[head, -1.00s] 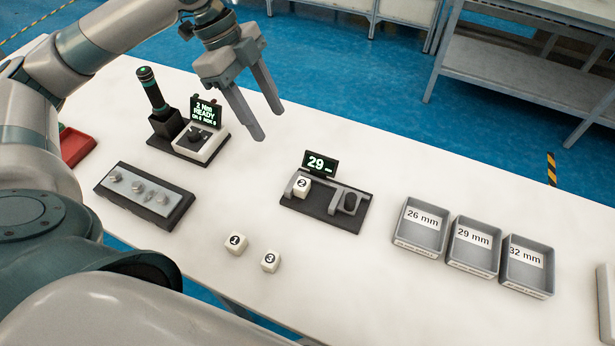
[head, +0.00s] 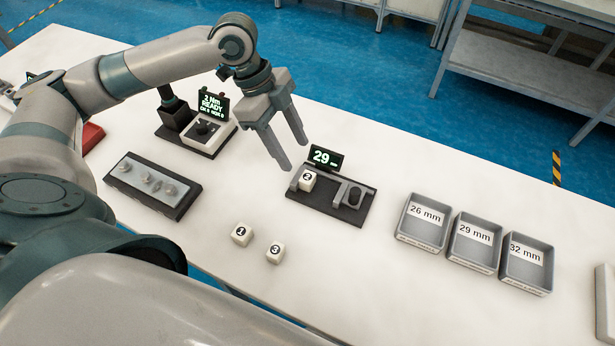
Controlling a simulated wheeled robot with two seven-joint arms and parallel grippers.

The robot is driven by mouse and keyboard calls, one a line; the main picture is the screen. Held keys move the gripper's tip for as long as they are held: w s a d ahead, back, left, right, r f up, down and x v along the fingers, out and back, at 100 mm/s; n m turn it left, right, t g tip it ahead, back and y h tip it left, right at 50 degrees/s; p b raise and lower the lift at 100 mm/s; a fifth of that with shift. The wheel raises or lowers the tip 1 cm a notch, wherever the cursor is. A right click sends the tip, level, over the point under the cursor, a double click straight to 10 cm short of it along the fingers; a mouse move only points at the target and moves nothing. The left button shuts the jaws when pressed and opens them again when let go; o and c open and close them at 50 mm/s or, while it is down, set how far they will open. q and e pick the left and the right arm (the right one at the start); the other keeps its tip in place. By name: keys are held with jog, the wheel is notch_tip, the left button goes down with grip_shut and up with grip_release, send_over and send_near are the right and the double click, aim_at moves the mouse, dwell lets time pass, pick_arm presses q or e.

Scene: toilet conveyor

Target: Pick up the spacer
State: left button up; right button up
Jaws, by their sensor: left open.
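A white spacer cube marked 2 (head: 307,181) sits in the left part of the dark measuring gauge (head: 325,208), whose display (head: 325,158) reads 29. Spacer 1 (head: 241,234) and spacer 3 (head: 275,252) lie on the table in front of the gauge. My left gripper (head: 295,157) is open and empty, fingers pointing down, above and a little behind the gauge's left end. It appears apart from spacer 2. My right gripper is not in view.
Three grey trays labelled 26 mm (head: 423,220), 29 mm (head: 474,241) and 32 mm (head: 526,263) stand to the right. A torque station (head: 205,135) and a plate with several knobs (head: 152,184) are on the left. The table between gauge and trays is clear.

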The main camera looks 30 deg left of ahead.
aim_at(307, 176)
pick_arm(q)
jog(key=shift+x, duration=1.25)
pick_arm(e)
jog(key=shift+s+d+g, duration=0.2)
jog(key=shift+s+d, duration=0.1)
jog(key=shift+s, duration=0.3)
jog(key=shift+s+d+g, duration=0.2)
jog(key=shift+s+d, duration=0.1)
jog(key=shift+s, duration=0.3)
pick_arm(q)
jog(key=shift+f, duration=0.1)
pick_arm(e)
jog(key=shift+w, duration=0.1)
pick_arm(q)
jog(key=shift+s+d+f+p, duration=0.1)
jog(key=shift+d+f+p, duration=0.15)
jog(key=shift+p, duration=0.15)
jog(key=p+x, duration=0.1)
jog(key=x, duration=0.2)
jog(key=shift+d, duration=0.1)
jog(key=shift+d+f, duration=0.2)
jog(key=shift+f, duration=0.35)
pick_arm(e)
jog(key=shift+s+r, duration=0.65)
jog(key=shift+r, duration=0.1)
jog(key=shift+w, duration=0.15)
